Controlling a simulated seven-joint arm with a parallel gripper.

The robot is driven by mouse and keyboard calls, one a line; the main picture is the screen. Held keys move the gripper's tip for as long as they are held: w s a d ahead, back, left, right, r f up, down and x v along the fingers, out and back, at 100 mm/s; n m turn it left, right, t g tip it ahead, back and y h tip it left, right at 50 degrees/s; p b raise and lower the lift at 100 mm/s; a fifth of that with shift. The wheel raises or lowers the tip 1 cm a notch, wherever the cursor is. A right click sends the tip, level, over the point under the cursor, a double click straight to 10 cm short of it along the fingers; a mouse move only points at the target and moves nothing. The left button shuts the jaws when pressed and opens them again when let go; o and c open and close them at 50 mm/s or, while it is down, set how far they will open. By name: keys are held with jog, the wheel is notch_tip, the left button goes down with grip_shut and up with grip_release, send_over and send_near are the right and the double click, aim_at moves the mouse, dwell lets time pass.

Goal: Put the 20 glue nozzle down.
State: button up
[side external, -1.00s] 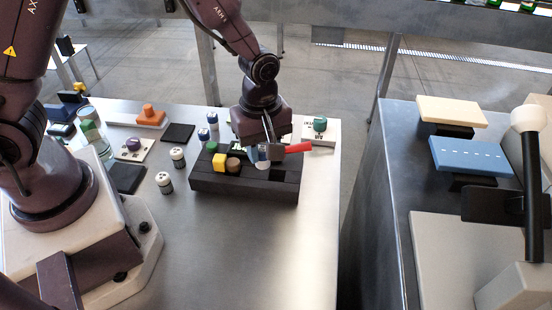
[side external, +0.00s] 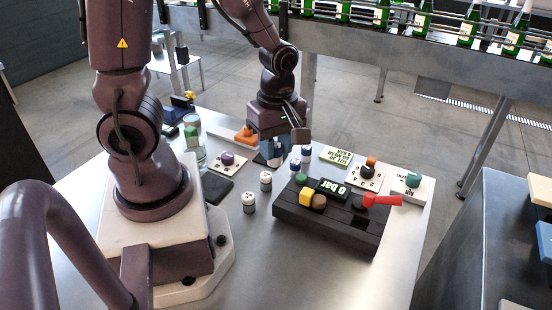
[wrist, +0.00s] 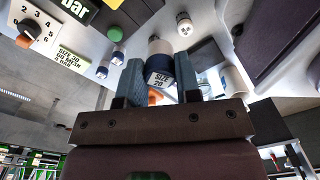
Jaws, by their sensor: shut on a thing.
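The size 20 glue nozzle (wrist: 160,74) is a short cylinder with a dark blue band and a white label reading "SIZE 20" in the wrist view. My gripper (wrist: 158,82) is shut on it, with one blue-grey finger on each side. In the side external view my gripper (side external: 272,150) points down behind and left of the black block. The nozzle's pale lower part (side external: 275,160) shows below the fingers, close to the table top. I cannot tell whether it touches the surface. A dark square pad (wrist: 206,60) lies beside the nozzle in the wrist view.
Two blue-and-white nozzles (side external: 295,167) stand just right of my gripper. Two black-and-white ones (side external: 266,181) stand in front. The black block (side external: 325,222) carries a display and red lever (side external: 382,200). An orange-knobbed block (side external: 246,135) is close on the left.

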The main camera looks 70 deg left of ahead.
jog(key=s+a+f+n, duration=0.1)
jog(key=s+a+n, duration=0.5)
jog(key=a+n, duration=0.6)
jog(key=shift+n, duration=0.4)
jog(key=w+a+f, duration=0.2)
jog(key=w+f, duration=0.1)
jog(key=w+a+f, duration=0.5)
jog(key=w+f, duration=0.1)
jog(key=w, duration=0.1)
jog(key=shift+a+f, duration=0.2)
jog(key=shift+a, duration=0.1)
jog(key=shift+w+a+f, duration=0.1)
jog(key=shift+f, duration=0.1)
jog(key=shift+w+a+f, duration=0.1)
jog(key=shift+f, duration=0.8)
jog(key=shift+w+a+f, duration=0.1)
jog(key=shift+f, duration=0.75)
jog(key=shift+f, duration=0.15)
jog(key=o, duration=0.9)
jog(key=shift+o, duration=0.2)
